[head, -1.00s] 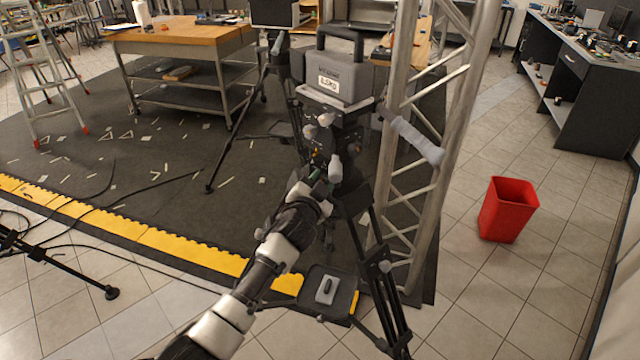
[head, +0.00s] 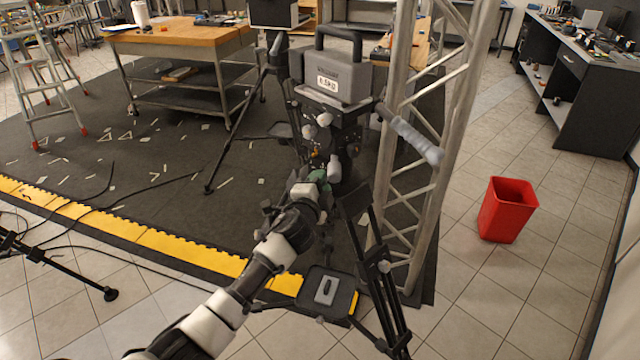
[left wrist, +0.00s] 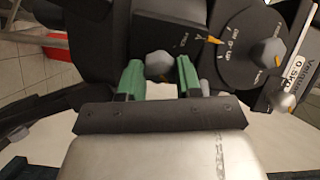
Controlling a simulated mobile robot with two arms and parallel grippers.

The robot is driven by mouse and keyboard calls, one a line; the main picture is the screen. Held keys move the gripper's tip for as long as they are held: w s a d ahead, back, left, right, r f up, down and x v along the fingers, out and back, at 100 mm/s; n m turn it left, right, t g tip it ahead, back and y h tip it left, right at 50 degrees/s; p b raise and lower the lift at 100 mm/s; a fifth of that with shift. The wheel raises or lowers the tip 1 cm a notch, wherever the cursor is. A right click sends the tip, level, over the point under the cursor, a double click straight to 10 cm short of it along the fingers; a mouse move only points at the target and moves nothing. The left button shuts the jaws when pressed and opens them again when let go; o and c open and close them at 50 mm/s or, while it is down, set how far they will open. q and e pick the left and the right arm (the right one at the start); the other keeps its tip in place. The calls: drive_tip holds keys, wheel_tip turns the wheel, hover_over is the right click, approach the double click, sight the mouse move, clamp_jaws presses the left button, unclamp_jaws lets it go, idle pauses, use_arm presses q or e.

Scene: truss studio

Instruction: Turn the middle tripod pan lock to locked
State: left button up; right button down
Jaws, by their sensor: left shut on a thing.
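The middle tripod (head: 385,285) stands in the middle of the head view, with a grey box labelled 0.5KG (head: 345,80) on its head. My left gripper (head: 318,178) is at the tripod head, below the box. In the left wrist view its green fingers (left wrist: 160,75) sit on both sides of a grey knob (left wrist: 158,63), shut on it. The knob stands by a dark plate (left wrist: 185,30) with an orange pointer mark and small lettering too blurred to read fully. My right gripper is not in view.
A metal truss (head: 408,130) rises close to the right of the tripod, with a grey-gripped pan handle (head: 415,142) reaching across it. A red bin (head: 508,210) stands on the right. Another tripod (head: 235,130) and a workbench (head: 175,35) are behind. Cables lie on the left floor.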

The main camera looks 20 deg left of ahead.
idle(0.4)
use_arm(q)
drive_tip(key=o, duration=0.9)
drive_tip(key=shift+f, duration=0.1)
